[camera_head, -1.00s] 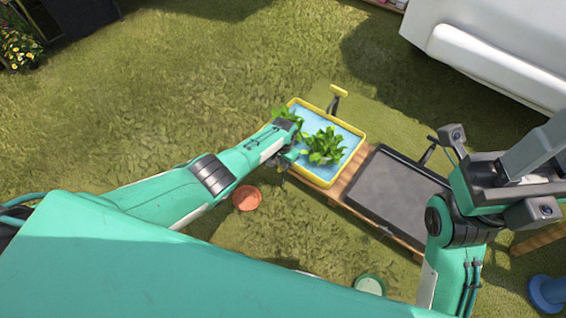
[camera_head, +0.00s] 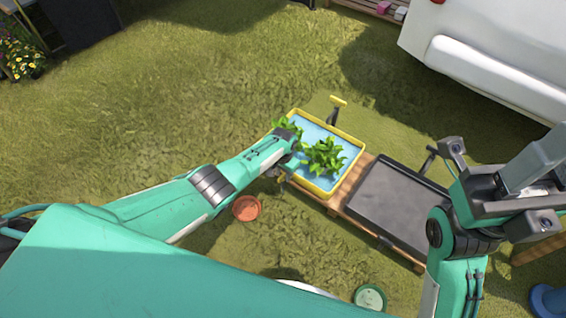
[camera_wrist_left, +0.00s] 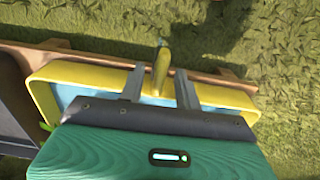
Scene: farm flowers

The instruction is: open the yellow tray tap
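The yellow tray (camera_head: 347,133) holds light-blue water and green plants. In the wrist view its yellow rim (camera_wrist_left: 225,97) runs across the picture. A yellow tap lever (camera_wrist_left: 160,68) stands at this edge, between the two grey fingers of my left gripper (camera_wrist_left: 160,72). The fingers are apart, with a gap visible on each side of the lever. In the head view my left gripper (camera_head: 280,172) is at the tray's near-left edge, mostly hidden by my wrist. My right gripper (camera_head: 535,165) is raised at the right, away from the tray; its fingertips are not clear.
A yellow-topped handle (camera_head: 338,101) stands at the tray's far side. A black tray (camera_head: 400,200) sits beside it on the wooden stand (camera_head: 347,190). A terracotta pot (camera_head: 246,208) and a green round pot (camera_head: 370,297) are on the grass. Open grass lies left.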

